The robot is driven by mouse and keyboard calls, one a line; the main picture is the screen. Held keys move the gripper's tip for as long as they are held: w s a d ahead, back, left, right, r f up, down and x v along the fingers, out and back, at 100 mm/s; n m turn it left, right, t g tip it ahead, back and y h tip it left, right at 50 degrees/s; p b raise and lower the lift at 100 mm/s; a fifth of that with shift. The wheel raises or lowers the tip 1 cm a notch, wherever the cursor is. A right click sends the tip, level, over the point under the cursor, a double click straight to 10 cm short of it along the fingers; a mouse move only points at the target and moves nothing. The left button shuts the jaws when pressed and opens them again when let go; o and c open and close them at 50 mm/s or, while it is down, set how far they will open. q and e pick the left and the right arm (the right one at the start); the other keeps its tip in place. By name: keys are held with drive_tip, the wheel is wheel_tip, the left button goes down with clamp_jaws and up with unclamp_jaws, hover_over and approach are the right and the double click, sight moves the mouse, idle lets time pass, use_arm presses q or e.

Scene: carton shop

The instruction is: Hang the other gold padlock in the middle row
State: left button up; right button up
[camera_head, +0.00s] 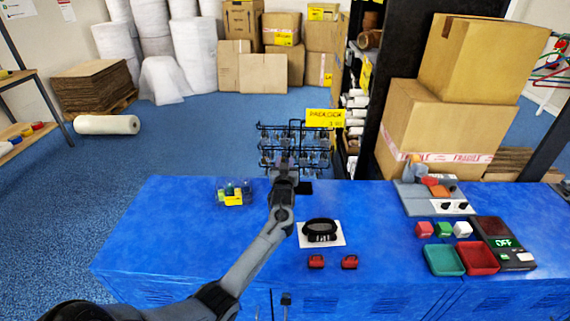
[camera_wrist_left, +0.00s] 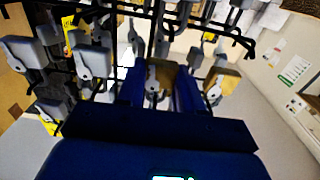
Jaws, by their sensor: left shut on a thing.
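My left gripper (camera_head: 284,168) is at the front of the black wire padlock rack (camera_head: 264,138) in the head view and hides part of it. Another gold padlock (camera_wrist_left: 224,82) hangs to the right of the fingers. Several grey padlocks (camera_wrist_left: 95,62) hang on the rack's hooks to the left. Whether the held padlock touches a hook cannot be told. My right gripper is not in view.
A yellow price sign (camera_head: 325,118) tops the rack. On the blue counter (camera_head: 180,260) are a clear tray (camera_head: 222,198) of small items, a black object on a white card (camera_head: 320,231) and two red items (camera_head: 316,262). The counter's left part is free.

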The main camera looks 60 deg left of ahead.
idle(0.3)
use_arm(q)
drive_tip(key=o, duration=1)
drive_tip(key=shift+d, duration=0.1)
